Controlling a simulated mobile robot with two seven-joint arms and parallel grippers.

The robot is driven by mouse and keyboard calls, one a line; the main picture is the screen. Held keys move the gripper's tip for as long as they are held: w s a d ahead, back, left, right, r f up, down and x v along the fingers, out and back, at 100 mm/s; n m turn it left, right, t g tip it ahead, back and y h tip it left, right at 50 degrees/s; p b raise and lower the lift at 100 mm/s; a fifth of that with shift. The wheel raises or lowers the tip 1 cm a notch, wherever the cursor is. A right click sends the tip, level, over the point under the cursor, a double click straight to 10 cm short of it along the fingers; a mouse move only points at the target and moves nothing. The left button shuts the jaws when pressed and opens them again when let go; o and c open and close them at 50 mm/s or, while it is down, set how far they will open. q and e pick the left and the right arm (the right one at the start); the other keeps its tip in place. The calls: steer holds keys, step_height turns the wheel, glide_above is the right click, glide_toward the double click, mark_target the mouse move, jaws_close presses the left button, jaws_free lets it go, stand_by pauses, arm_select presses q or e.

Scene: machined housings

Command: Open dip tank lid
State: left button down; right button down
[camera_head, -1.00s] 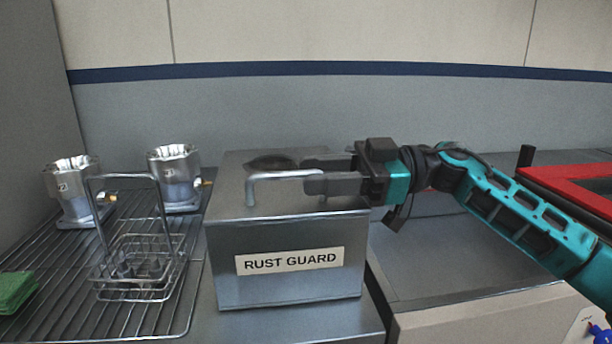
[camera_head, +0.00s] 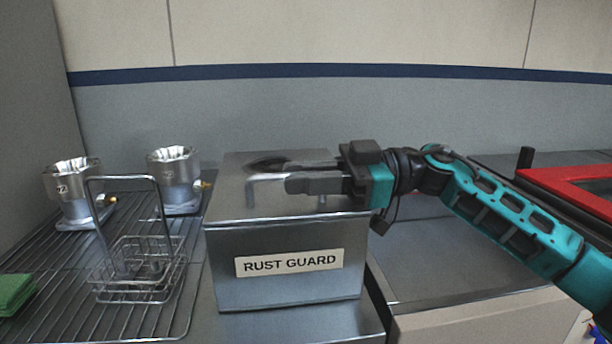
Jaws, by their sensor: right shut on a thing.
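The dip tank (camera_head: 275,280) is a metal box labelled RUST GUARD, standing in the middle of the counter. Its lid (camera_head: 228,211) lies flat on top and looks closed. A pale bar handle (camera_head: 252,190) stands up from the lid near its front. My right gripper (camera_head: 292,184) reaches in from the right, low over the lid, and is shut on the handle. The fingers hide the middle and right part of the bar; its left end and left post show. My left gripper is not in view.
A wire basket (camera_head: 140,270) and two metal housings (camera_head: 72,190) (camera_head: 175,178) stand on a wire rack (camera_head: 70,305) at left, with a green block (camera_head: 15,292). A red-rimmed tray (camera_head: 570,182) is at far right. The wall is behind the tank.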

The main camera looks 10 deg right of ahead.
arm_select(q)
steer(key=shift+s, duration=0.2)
arm_select(e)
steer(key=shift+w+d+r, duration=0.1)
